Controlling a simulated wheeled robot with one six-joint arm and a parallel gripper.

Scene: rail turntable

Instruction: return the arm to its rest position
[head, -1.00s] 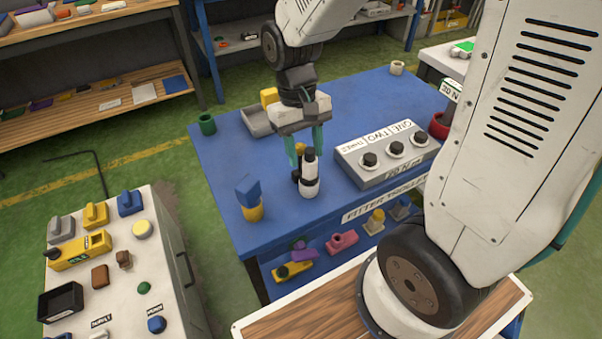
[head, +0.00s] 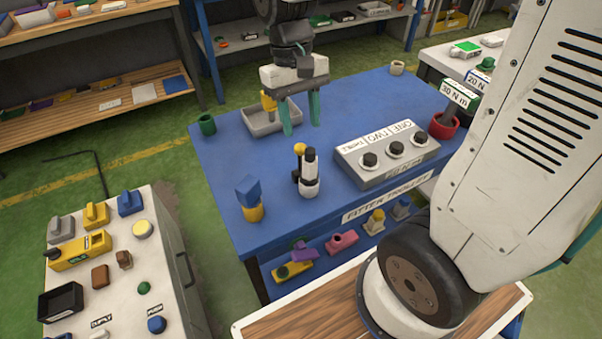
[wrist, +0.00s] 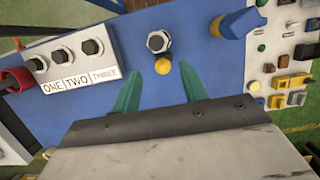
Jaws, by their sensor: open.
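My gripper (head: 301,115) is open and empty, raised above the blue trolley top (head: 345,100). Its two green fingers stand apart and point down. A white and black upright device with a yellow ball knob (head: 309,176) stands on the trolley below and in front of it, clear of the fingers. In the wrist view the yellow knob (wrist: 163,66) shows ahead, between the lines of the fingers (wrist: 160,90), with a hex nut shape behind it.
A grey box with several black knobs (head: 388,157) stands right of the device. A grey tray (head: 259,123) is behind the gripper, a green cup (head: 207,124) at left, a yellow and blue piece (head: 251,199) at front left. A red pot (head: 444,125) is at right.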

